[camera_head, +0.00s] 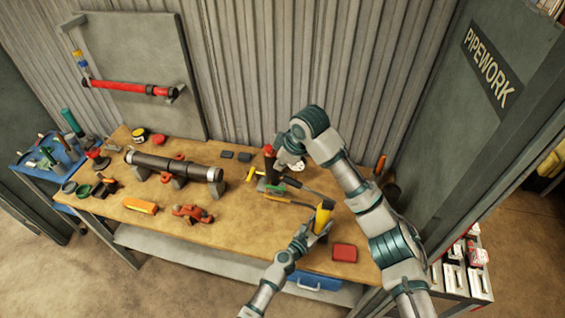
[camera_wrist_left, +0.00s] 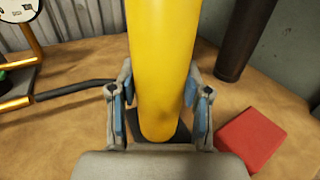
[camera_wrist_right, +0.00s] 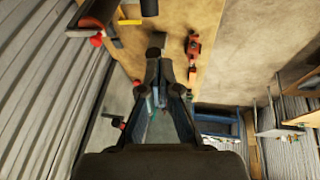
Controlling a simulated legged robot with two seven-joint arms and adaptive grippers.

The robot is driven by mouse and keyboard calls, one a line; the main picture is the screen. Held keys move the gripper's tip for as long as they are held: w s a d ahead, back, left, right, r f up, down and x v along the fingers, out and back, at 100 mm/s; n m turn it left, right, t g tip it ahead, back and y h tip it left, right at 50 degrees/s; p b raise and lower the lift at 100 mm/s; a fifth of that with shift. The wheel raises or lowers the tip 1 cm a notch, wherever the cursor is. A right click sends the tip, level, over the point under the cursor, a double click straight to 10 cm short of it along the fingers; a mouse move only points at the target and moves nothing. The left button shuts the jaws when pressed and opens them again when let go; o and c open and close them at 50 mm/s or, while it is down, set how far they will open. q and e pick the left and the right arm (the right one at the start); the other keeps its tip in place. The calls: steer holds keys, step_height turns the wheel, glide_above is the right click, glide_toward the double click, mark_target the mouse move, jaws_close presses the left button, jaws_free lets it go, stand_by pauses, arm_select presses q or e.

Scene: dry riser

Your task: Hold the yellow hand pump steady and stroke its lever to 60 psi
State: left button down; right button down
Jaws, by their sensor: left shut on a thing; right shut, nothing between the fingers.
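The yellow hand pump's upright cylinder (camera_head: 322,217) stands near the workbench's front right. My left gripper (camera_head: 311,236) is shut around its lower part; the left wrist view shows the yellow cylinder (camera_wrist_left: 163,70) between both blue-padded fingers (camera_wrist_left: 160,118). A dark lever rod (camera_wrist_left: 75,90) runs left from near the cylinder's base, beside a yellow frame and a partly cropped round dial (camera_wrist_left: 14,10); no reading is legible. My right gripper (camera_head: 283,164) is shut and empty above the back of the bench, left of the pump. Its fingers (camera_wrist_right: 155,75) also show in the right wrist view.
A red box (camera_head: 344,252) lies right of the pump. A dark pipe on supports (camera_head: 175,166), a red tool (camera_head: 192,213) and an orange item (camera_head: 141,205) lie to the left. The workbench (camera_head: 240,235) has bare room at its front. A corrugated wall stands behind.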

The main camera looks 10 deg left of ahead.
steer(key=shift+d, duration=0.1)
steer(key=d+n+y, duration=0.1)
steer(key=d+y, duration=0.7)
steer(key=d, duration=0.8)
steer(key=shift+f+y, duration=0.4)
steer(key=shift+f, duration=0.05)
steer(key=shift+w+a, duration=0.1)
steer(key=shift+a, duration=0.05)
